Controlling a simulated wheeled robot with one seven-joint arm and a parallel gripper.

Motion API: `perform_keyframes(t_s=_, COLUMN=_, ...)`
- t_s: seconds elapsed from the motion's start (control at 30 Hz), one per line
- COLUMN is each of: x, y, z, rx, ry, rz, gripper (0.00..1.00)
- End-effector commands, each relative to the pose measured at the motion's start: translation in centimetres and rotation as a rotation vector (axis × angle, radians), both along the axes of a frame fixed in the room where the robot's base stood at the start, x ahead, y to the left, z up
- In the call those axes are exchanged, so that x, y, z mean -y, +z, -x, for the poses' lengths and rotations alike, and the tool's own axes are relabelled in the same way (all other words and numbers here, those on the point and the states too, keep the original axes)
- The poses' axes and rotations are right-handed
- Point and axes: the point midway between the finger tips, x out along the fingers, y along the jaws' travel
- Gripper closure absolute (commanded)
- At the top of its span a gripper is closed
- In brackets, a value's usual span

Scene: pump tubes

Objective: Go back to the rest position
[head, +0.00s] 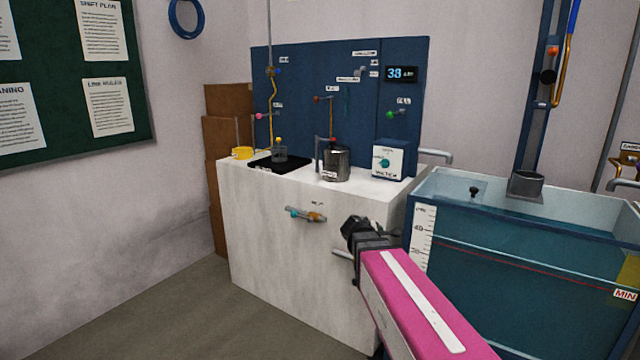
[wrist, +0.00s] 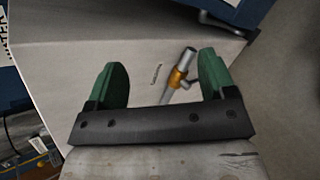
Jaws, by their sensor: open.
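My gripper (wrist: 163,88) is open in the wrist view, with its two green fingers apart and nothing held between them. Beyond the fingers, a small valve (wrist: 178,76) with a grey pipe and a brass-coloured collar sticks out of the white cabinet's face. In the head view, my pink arm reaches in from the lower right, and its dark end is in front of the cabinet's right part. The fingertips cannot be made out in the head view.
A blue panel (head: 300,75) stands behind. A water tank (head: 520,250) is at right. The floor (head: 185,310) at left is clear.

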Motion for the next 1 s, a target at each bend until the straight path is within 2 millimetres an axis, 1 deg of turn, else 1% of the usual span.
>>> perform_keyframes(t_s=0.03, x=0.8, y=-2.5, z=2.3, rx=0.002, ry=-0.102, rz=-0.125, gripper=0.23)
perform_keyframes(t_s=0.07, x=1.0, y=-3.8, z=3.3, rx=0.006, ry=-0.167, rz=-0.204, gripper=0.23)
perform_keyframes(t_s=0.1, x=1.1, y=-5.6, z=4.8, rx=0.01, ry=-0.258, rz=-0.303, gripper=0.23)
perform_keyframes(t_s=0.17, x=1.2, y=-8.0, z=7.1, rx=0.012, ry=-0.404, rz=-0.446, gripper=0.23)
perform_keyframes(t_s=0.2, x=1.1, y=-9.5, z=8.6, rx=0.01, ry=-0.504, rz=-0.534, gripper=0.23)
perform_keyframes(t_s=0.3, x=0.5, y=-12.5, z=12.2, rx=0.001, ry=-0.756, rz=-0.73, gripper=0.23)
perform_keyframes(t_s=0.4, x=-0.3, y=-14.6, z=15.0, rx=-0.015, ry=-0.98, rz=-0.872, gripper=0.23)
perform_keyframes(t_s=0.5, x=-1.2, y=-15.8, z=17.0, rx=-0.033, ry=-1.147, rz=-0.963, gripper=0.23)
perform_keyframes(t_s=0.63, x=-1.8, y=-16.4, z=18.1, rx=-0.044, ry=-1.264, rz=-1.019, gripper=0.23)
perform_keyframes(t_s=1.0, x=-1.9, y=-16.5, z=18.3, rx=-0.046, ry=-1.278, rz=-1.025, gripper=0.23)
